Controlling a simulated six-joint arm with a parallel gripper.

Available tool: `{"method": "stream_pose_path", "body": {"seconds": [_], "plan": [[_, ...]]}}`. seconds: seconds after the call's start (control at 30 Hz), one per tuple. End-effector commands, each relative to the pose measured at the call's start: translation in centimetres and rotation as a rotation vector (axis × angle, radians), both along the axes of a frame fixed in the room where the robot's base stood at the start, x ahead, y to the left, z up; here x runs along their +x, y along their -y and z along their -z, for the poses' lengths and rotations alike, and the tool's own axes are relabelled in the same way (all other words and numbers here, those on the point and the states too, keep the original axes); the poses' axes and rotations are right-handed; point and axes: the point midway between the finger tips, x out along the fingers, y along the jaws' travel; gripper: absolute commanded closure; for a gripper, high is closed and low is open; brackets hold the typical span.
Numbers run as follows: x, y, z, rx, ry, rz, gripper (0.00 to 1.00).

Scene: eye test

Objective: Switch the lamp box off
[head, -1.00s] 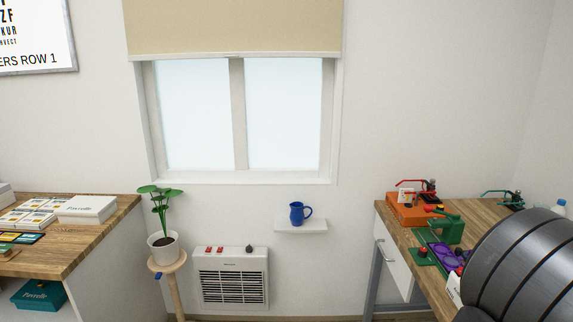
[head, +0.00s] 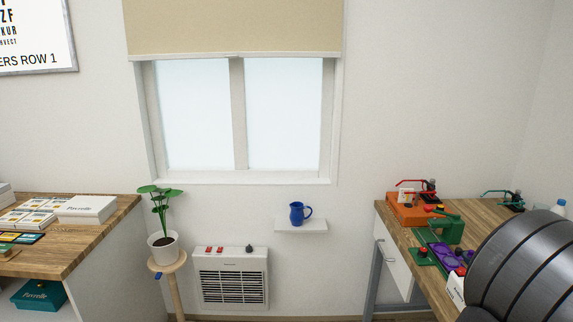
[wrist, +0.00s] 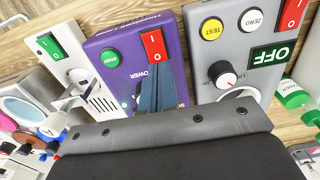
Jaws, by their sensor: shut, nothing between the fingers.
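In the wrist view a purple box (wrist: 112,63) fills the middle, with a green START button (wrist: 110,58) and a red rocker switch (wrist: 154,45) marked I and O. Which side of the rocker is pressed is unclear. My gripper (wrist: 153,78) is shut and empty, its blue-grey fingertips over the purple box just below the red rocker. Whether they touch it I cannot tell. The fingers hide part of the POWER lettering. In the head view my arm hides the gripper.
A grey box (wrist: 221,50) on the right has yellow and white buttons, a knob, a red rocker and an OFF sign. A white device (wrist: 76,62) with a green rocker stands on the left. A green bottle (wrist: 291,94) lies at far right. The wooden bench (head: 400,232) is crowded.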

Motion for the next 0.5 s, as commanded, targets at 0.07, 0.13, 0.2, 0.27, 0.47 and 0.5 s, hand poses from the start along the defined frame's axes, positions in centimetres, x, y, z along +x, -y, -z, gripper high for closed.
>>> {"method": "stream_pose_path", "body": {"seconds": [0.07, 0.13, 0.2, 0.27, 0.47, 0.5], "plan": [[0.0, 0.0, 0.14, 0.0, 0.0, 0.0, 1.0], [0.0, 0.0, 0.24, 0.0, 0.0, 0.0, 1.0], [0.0, 0.0, 0.34, 0.0, 0.0, 0.0, 1.0], [0.0, -0.01, 0.43, 0.0, 0.0, 0.0, 1.0], [0.0, -0.02, 0.73, 0.001, 0.0, 0.0, 1.0], [-0.01, -0.03, 0.79, 0.001, 0.0, 0.0, 1.0]]}}
